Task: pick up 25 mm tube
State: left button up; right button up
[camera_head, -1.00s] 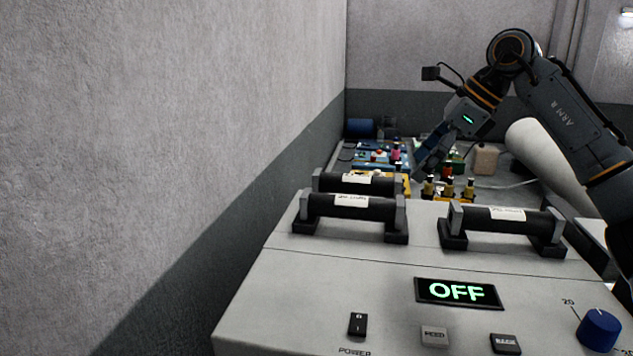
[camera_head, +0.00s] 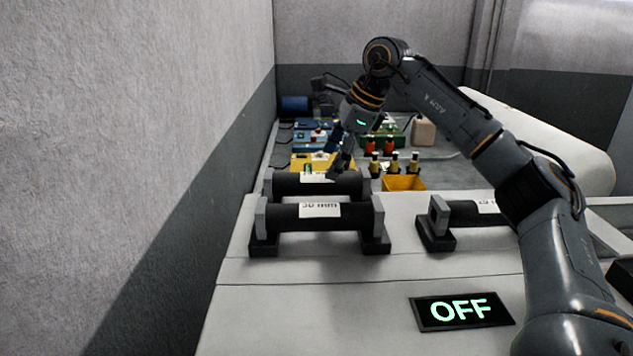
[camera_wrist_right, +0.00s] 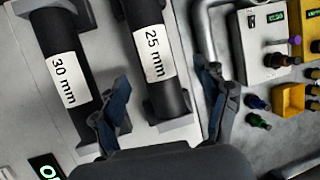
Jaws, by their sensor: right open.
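The 25 mm tube (camera_head: 290,185) is a dark cylinder with a white label, lying in grey end supports in the back left of the panel top. In the right wrist view the 25 mm tube (camera_wrist_right: 170,95) shows its label clearly, and its near end lies between my finger directions. My right gripper (camera_head: 342,168) is open and empty, pointing down at the tube's far side near its right end. Its two spread fingers also show in the right wrist view (camera_wrist_right: 165,95). Whether they touch the tube I cannot tell. My left gripper is out of view.
The 30 mm tube (camera_head: 350,217) lies parallel just in front, close by. A third tube (camera_head: 462,215) sits to the right, partly behind my arm. An OFF display (camera_head: 460,311) is in front; a wall is left.

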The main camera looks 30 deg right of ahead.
aim_at(323, 175)
jog(key=x, duration=0.1)
jog(key=p+x, duration=0.1)
jog(key=x, duration=0.1)
jog(key=shift+s+a+f, duration=0.1)
jog(key=shift+s+a, duration=0.05)
jog(key=shift+a, duration=0.1)
jog(key=shift+p+x, duration=0.5)
jog(key=shift+x, duration=0.65)
jog(key=shift+a+f, duration=0.1)
jog(key=shift+f, duration=0.35)
jog(key=c, duration=0.4)
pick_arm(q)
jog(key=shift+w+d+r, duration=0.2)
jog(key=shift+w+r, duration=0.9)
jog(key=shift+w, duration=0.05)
pick_arm(e)
jog(key=c, duration=1.1)
jog(key=shift+c, duration=0.2)
